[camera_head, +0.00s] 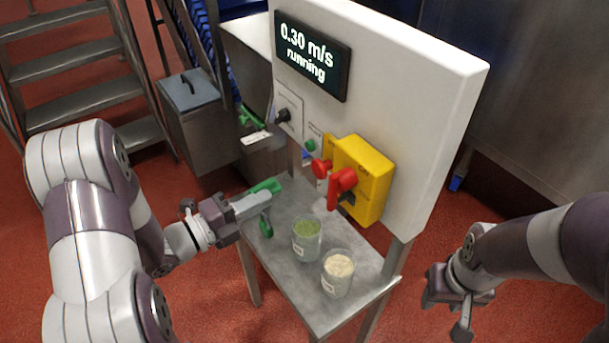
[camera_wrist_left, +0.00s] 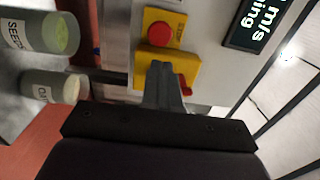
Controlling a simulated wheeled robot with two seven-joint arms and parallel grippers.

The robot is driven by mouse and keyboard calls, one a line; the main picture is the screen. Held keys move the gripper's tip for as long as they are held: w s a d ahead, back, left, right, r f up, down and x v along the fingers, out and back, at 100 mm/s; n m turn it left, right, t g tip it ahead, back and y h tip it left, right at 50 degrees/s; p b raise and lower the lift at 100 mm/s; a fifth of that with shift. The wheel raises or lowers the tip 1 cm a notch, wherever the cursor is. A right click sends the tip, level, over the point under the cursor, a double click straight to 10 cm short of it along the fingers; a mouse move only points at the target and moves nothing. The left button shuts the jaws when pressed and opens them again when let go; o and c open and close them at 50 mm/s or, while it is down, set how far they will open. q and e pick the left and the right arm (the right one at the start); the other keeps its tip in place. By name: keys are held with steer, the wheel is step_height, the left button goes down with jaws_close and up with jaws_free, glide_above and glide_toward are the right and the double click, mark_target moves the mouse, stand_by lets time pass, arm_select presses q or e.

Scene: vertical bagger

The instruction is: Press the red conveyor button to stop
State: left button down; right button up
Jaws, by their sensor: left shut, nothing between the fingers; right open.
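The red conveyor button (camera_head: 320,167) is a round red knob on a yellow plate on the white control panel (camera_head: 420,110). It also shows in the left wrist view (camera_wrist_left: 160,33), above my fingertips in the picture, with nothing touching it. My left gripper (camera_head: 262,199) is shut and empty, left of the button and apart from it. Its closed grey fingers also show in the left wrist view (camera_wrist_left: 163,72), in front of the yellow switch box. The display (camera_head: 312,54) reads "0.30 m/s running". My right gripper (camera_head: 452,312) is open at the lower right, away from the panel.
A yellow box (camera_head: 372,175) with a red rotary handle (camera_head: 341,186) sits right beside the button. A jar of green seeds (camera_head: 307,236) and a jar of pale contents (camera_head: 337,272) stand on the metal table (camera_head: 315,312). Green tool parts (camera_head: 266,226) lie near my left fingers.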

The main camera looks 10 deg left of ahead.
mark_target(317, 171)
arm_select(q)
steer(key=p+x, duration=0.1)
steer(key=x, duration=1)
steer(key=shift+f, duration=0.1)
